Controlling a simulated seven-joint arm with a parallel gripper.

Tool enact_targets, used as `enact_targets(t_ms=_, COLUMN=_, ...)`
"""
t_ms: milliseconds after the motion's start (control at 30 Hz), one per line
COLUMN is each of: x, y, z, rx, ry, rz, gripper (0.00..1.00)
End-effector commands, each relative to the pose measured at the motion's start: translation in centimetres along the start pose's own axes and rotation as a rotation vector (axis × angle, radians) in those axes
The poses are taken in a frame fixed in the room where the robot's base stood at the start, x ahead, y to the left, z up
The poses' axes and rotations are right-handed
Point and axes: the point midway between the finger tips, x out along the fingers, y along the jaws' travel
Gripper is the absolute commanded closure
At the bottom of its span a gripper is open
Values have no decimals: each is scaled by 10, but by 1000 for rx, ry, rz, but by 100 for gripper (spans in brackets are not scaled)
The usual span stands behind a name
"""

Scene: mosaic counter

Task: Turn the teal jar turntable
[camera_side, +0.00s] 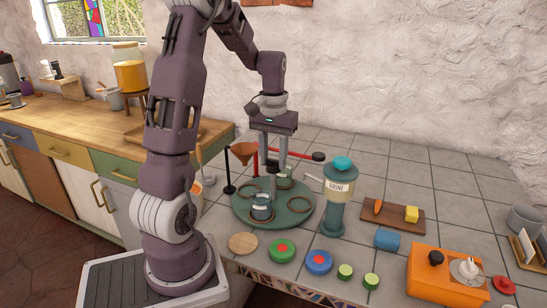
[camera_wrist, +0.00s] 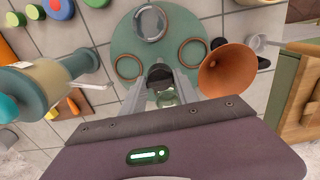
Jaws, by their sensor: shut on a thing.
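The round teal turntable (camera_side: 296,221) lies flat on the tiled counter; it also shows in the wrist view (camera_wrist: 122,42). It has raised rings (camera_side: 299,203), two of which look empty. A clear jar (camera_side: 262,209) stands in the front ring, and it appears at the top of the wrist view (camera_wrist: 150,22). Another glassy jar (camera_wrist: 167,98) is partly hidden behind my fingers. My gripper (camera_side: 273,188) points straight down at the turntable's middle. It is shut on a dark central knob (camera_wrist: 160,73), mostly hidden between the fingers.
A teal brine dispenser (camera_side: 337,205) stands close on the right. An orange funnel (camera_side: 243,151) on a stand is behind left. A wooden disc (camera_side: 243,243) and green and blue round pieces lie in front. A cutting board (camera_side: 393,216) and orange box (camera_side: 447,275) are farther right.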

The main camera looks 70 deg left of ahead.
Motion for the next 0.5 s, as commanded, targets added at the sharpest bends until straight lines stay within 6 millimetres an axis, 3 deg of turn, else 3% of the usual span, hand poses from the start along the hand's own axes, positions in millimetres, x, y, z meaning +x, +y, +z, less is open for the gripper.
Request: enact_targets(t_ms=500, x=-1, y=0, z=0, rx=-59, ry=3, rz=1, gripper=100)
